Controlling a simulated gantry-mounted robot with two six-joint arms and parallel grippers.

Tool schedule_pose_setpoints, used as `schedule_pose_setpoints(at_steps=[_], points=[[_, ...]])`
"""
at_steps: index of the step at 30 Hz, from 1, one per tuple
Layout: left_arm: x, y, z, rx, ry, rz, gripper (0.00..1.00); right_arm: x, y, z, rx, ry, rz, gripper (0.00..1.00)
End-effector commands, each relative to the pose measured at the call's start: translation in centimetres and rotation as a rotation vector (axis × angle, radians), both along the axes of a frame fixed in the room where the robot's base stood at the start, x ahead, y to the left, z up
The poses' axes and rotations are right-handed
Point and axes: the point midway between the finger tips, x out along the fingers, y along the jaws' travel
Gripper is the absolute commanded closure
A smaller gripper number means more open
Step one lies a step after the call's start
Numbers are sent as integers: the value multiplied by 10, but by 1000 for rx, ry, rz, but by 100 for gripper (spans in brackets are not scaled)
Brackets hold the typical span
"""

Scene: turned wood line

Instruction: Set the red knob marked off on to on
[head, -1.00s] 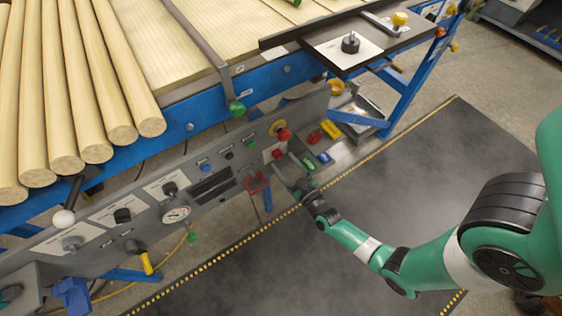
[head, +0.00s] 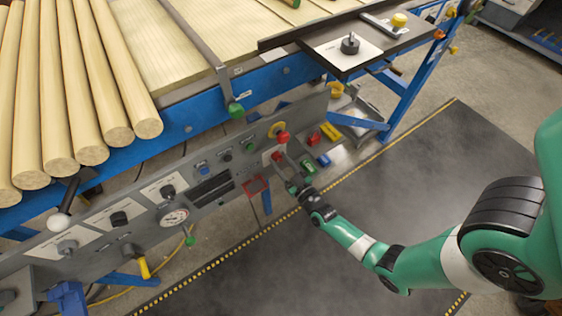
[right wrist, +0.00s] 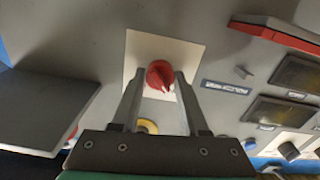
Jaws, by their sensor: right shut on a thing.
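The red knob (head: 276,156) sits on a white plate at the right end of the grey control panel. In the right wrist view the red knob (right wrist: 159,73) is between my fingertips, with a pale pointer mark toward its lower right. The plate's lettering is not readable. My right gripper (right wrist: 161,79) is shut on the knob, one finger on each side; in the head view the right gripper (head: 281,162) reaches the panel from the lower right. My left gripper is not in view.
A red mushroom button (head: 284,137) on a yellow ring is just above the knob. A red-framed holder (head: 257,188) hangs below the panel. A grey tray (head: 345,150) with coloured items is to the right. Wooden rods (head: 85,90) lie on the blue-framed table.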

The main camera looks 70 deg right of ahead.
Motion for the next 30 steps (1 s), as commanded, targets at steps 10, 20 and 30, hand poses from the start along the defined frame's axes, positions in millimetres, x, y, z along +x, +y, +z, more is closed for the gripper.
schedule_pose_setpoints(at_steps=[10,20,30], points=[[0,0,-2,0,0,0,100,0,0,-1,57,-39,0,100],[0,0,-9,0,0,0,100,0,1,-2,253,-172,0,100],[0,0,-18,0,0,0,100,0,1,-1,522,-356,0,100]])
